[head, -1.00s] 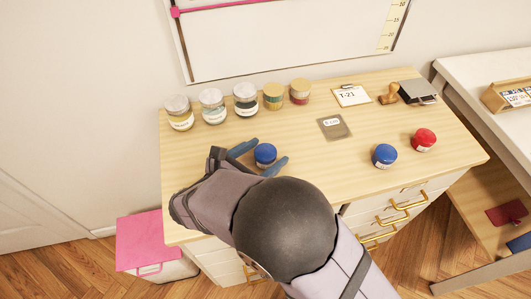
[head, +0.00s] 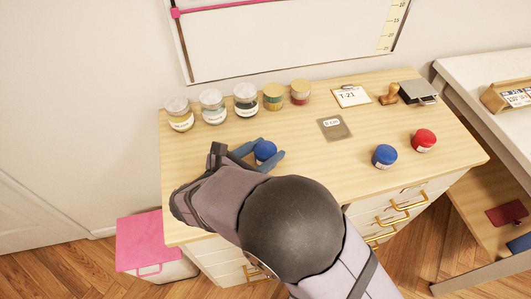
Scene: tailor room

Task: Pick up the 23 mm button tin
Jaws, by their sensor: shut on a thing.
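A round blue tin (head: 265,150) is between the two blue-grey fingers of my gripper (head: 262,157), at the left middle of the wooden dresser top. The gripper is shut on it. I cannot tell whether the tin is clear of the surface. A second blue tin (head: 385,156) and a red tin (head: 424,140) stand apart at the right front of the top. Their labels are too small to read, so I cannot tell which tin is marked 23 mm.
Several jars stand along the back left, including a white-lidded jar (head: 178,113). A grey card (head: 334,128), a clipboard (head: 352,96), a wooden stamp (head: 389,94) and a dark grey box (head: 418,92) lie toward the right.

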